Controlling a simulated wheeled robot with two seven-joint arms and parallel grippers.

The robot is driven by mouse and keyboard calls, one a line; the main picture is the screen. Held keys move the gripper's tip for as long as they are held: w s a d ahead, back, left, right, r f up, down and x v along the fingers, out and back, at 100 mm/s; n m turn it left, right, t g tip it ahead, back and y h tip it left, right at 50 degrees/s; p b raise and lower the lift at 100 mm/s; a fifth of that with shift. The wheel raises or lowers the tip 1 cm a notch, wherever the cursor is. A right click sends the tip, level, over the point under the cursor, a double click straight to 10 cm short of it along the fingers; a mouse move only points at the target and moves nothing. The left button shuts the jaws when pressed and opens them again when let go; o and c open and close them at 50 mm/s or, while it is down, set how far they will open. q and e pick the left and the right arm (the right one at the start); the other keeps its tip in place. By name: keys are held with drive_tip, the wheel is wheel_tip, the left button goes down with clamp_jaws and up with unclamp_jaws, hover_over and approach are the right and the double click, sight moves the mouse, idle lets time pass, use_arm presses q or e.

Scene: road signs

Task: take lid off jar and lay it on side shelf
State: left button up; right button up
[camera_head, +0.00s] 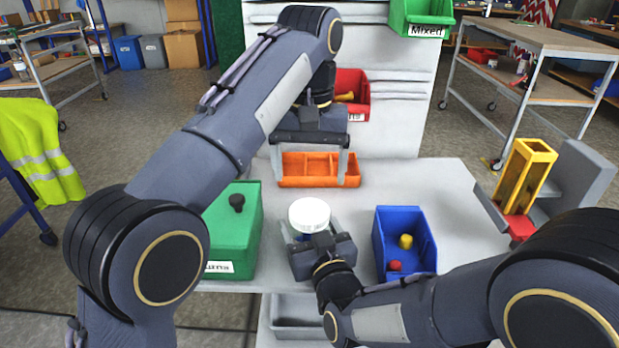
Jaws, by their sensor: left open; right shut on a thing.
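The jar stands on the pale grey table (455,185) near its front middle. Its round white lid (309,213) is on top, and most of the jar's body is hidden by the lid and my gripper. My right gripper (306,234) reaches in from the front and is shut on the jar, just below the lid. My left gripper (310,170) is open and empty, pointing down behind the jar, in front of the orange divided tray (318,184) in the picture. I cannot tell which surface is the side shelf.
A green box (233,215) with a black knob stands left of the jar. A blue bin (404,225) with a red and a yellow piece stands right. A yellow holder (524,175) is at the right edge. A grey tray (296,328) sits below the table's front edge.

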sight(309, 211)
use_arm(q)
drive_tip(key=m, duration=1.2)
drive_tip(key=shift+m, duration=0.4)
drive_tip(key=m, duration=1.2)
drive_tip(key=shift+m, duration=0.3)
drive_tip(key=m, duration=0.4)
drive_tip(key=shift+m, duration=0.3)
drive_tip(key=m, duration=0.4)
drive_tip(key=shift+m, duration=0.3)
drive_tip(key=shift+f, duration=4)
